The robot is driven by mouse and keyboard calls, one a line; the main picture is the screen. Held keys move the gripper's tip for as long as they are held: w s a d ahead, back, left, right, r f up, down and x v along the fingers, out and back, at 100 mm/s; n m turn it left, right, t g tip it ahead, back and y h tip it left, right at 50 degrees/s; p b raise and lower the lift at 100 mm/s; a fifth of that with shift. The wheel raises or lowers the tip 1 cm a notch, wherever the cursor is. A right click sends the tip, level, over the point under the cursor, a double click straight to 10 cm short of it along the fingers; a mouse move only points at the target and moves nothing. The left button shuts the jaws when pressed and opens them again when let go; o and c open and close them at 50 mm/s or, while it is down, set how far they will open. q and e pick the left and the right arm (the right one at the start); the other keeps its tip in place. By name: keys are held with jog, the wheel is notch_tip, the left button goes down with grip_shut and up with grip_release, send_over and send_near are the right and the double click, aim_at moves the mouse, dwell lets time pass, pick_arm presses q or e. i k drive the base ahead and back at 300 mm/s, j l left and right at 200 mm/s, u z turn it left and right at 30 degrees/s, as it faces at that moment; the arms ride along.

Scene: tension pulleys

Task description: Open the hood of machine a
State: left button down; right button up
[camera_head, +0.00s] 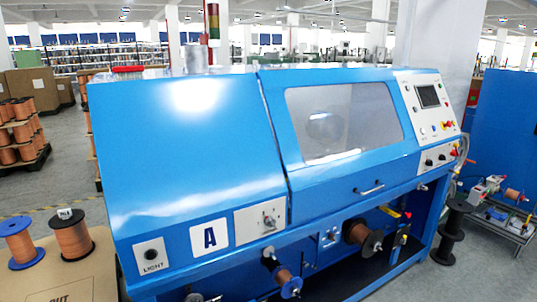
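Machine A (190,140) is a large blue cabinet that fills the middle of the head view, with a white plate bearing the letter A (209,236) on its lower front. Its hood (355,170) is the blue panel on the right half, with a clear window (340,120). The hood looks shut, its lower edge resting along the body. A small metal handle (369,187) sits near the hood's lower edge. Neither of my grippers is in view.
A control panel (430,100) with a screen and buttons is right of the hood. Wire spools (362,237) stick out below it. Black spools (452,232) and a low cart (500,220) stand at right.

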aim_at(317, 190)
jog(key=i+l, duration=0.1)
jog(key=l, duration=0.25)
jog(key=i+l+z, duration=0.15)
jog(key=l, duration=0.5)
jog(key=i+l+z, duration=0.15)
jog(key=i+l, duration=0.05)
jog(key=l, duration=0.1)
